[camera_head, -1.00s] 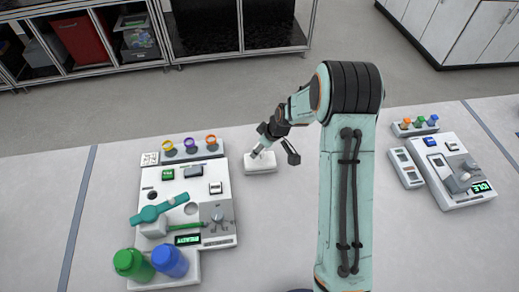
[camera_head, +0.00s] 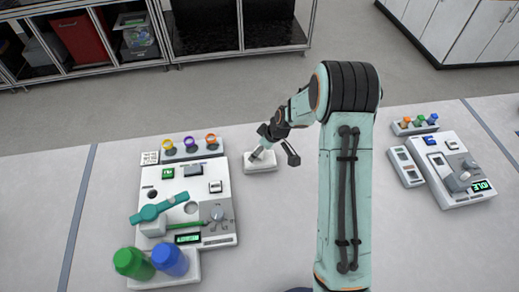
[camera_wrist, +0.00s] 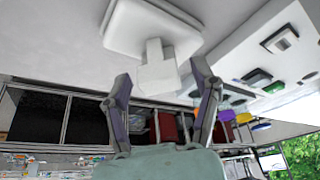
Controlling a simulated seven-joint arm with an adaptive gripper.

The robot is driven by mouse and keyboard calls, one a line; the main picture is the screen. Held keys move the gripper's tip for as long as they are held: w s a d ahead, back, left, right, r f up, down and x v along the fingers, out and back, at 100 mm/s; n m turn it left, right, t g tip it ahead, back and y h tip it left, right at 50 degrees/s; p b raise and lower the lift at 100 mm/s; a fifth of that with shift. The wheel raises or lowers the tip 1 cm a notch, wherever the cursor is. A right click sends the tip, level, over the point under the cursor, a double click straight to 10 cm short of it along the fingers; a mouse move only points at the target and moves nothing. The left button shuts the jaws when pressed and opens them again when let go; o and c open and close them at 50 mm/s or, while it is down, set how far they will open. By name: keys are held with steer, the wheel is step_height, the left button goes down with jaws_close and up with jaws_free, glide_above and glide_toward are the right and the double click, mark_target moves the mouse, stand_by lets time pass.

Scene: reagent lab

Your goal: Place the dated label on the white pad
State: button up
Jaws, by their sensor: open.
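The white pad (camera_head: 262,168) lies on the table just right of the left-hand instrument. It also shows at the top of the wrist view (camera_wrist: 140,30). A small plain white block (camera_wrist: 156,68), perhaps the dated label, is against the pad in the wrist view; no date is legible on it. My gripper (camera_head: 273,158) is over the pad. In the wrist view my gripper (camera_wrist: 160,82) is open, with one finger on each side of the block and gaps between. In the head view the block is hard to tell from the pad.
The left instrument (camera_head: 225,228) stands close by, with a rack of coloured-ring vials (camera_head: 190,146) behind it and green (camera_head: 132,264) and blue (camera_head: 170,260) bottles in front. Another instrument (camera_head: 455,180) stands at the right. The table behind the pad is clear.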

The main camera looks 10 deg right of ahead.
steer(key=v, duration=1.1)
steer(key=s+a+r+m+g+h, duration=0.1)
steer(key=s+r+m, duration=0.3)
steer(key=s, duration=1)
steer(key=s+a+r+m+g+h, duration=0.1)
steer(key=s+r, duration=0.4)
steer(key=s, duration=0.9)
steer(key=m+g, duration=0.1)
steer(key=m, duration=0.1)
steer(key=shift+s+a+m, duration=0.2)
steer(key=shift+a+m, duration=0.1)
steer(key=shift+m, duration=0.1)
steer(key=shift+r, duration=0.1)
